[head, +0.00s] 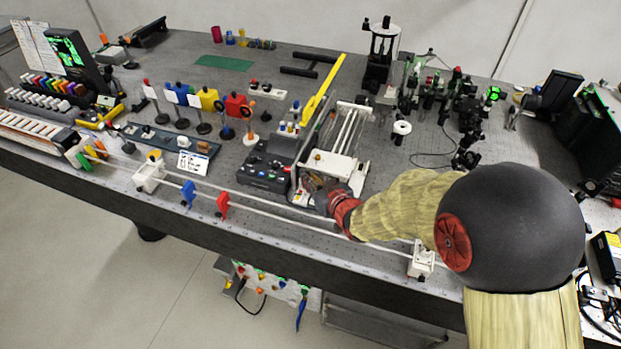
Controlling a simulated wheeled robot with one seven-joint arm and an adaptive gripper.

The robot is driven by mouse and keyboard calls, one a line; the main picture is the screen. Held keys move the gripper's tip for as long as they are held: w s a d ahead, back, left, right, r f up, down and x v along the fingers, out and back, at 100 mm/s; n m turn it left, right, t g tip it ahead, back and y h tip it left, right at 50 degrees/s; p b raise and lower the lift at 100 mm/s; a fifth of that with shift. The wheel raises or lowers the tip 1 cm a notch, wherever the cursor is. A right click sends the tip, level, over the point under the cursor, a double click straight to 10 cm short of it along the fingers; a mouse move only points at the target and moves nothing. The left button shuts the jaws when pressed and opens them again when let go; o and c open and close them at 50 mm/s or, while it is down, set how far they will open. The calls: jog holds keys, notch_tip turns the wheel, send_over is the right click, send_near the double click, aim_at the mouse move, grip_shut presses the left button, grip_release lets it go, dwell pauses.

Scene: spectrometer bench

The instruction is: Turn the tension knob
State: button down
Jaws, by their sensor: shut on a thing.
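A white device with long parallel rods or strings (346,140) stands on the bench right of centre, its white end block (333,164) toward me. My gripper (316,188), dark with a red wrist behind it, is at the near left end of this device, low against its base. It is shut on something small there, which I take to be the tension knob. The fingers hide the knob, so its shape and angle cannot be seen.
A black control box (265,172) sits close left of my gripper. A long white rail (290,217) with a blue holder (188,193) and a red holder (222,204) runs along the front edge. A yellow bar (321,90) lies behind. Optical mounts crowd the right.

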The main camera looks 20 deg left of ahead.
jog(key=shift+w+r, duration=0.1)
jog(key=shift+w+d+r+n+g+y+p, duration=0.15)
jog(key=shift+n+g+y+p, duration=0.3)
jog(key=shift+p, duration=0.3)
jog(key=n+g+p, duration=0.1)
jog(key=n+y+p, duration=0.1)
jog(key=shift+w+d+r+g+p, duration=0.1)
jog(key=shift+w+g+p, duration=0.1)
jog(key=shift+g+p, duration=0.15)
jog(key=n+g+p, duration=0.1)
jog(key=p, duration=0.1)
jog(key=n+g+y+p, duration=0.1)
jog(key=shift+w+n+g+y+p, duration=0.25)
jog(key=shift+n+g+p, duration=0.1)
jog(key=shift+g+p, duration=0.05)
jog(key=shift+d+g+p, duration=0.1)
jog(key=shift+g+p, duration=0.2)
jog(key=shift+f+n, duration=0.2)
jog(key=shift+n, duration=0.1)
